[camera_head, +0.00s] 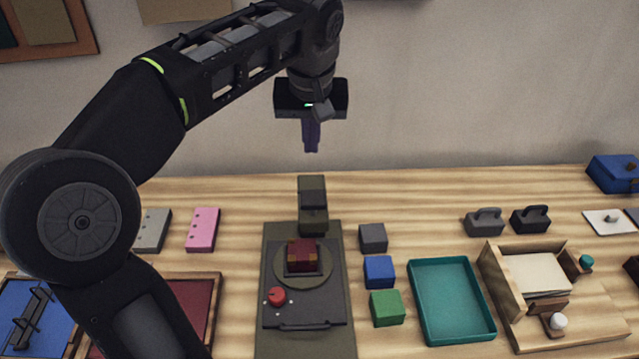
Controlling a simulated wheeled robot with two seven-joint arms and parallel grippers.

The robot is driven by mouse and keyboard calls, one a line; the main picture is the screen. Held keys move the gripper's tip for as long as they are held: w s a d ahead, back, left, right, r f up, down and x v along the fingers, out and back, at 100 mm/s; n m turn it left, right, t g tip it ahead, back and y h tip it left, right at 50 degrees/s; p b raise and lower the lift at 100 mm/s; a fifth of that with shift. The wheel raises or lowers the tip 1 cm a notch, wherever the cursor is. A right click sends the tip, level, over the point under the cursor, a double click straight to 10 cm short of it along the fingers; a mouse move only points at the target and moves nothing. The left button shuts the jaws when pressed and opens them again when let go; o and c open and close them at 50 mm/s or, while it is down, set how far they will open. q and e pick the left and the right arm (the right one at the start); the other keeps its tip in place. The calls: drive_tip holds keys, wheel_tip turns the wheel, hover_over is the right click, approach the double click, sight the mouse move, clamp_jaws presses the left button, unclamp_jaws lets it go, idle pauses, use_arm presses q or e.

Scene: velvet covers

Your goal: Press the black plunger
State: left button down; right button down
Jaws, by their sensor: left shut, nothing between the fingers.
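My left gripper (311,149) comes down from above with its fingers shut and empty. In the picture it sits just above a dark upright block (312,205) at the back of an olive base plate (262,340), with a visible gap between them. The plate carries a round disc with a dark red and yellow block (302,255) on it, and a red knob (276,296) in front. I cannot tell for certain which part is the black plunger. My right gripper is not in view.
Grey, blue and green cubes (379,271) stand right of the plate, beside a teal tray (487,336). A wooden box (494,285), a grey handled block (485,222) and a black one (530,219) are farther right. Pink and grey blocks (202,230) lie left.

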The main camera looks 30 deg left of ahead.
use_arm(q)
drive_tip(key=shift+n, duration=0.3)
drive_tip(key=shift+f, duration=0.1)
drive_tip(key=p, duration=0.1)
approach(312, 196)
drive_tip(key=x, duration=0.5)
drive_tip(key=shift+w+a, duration=0.25)
drive_tip(key=shift+f, duration=0.75)
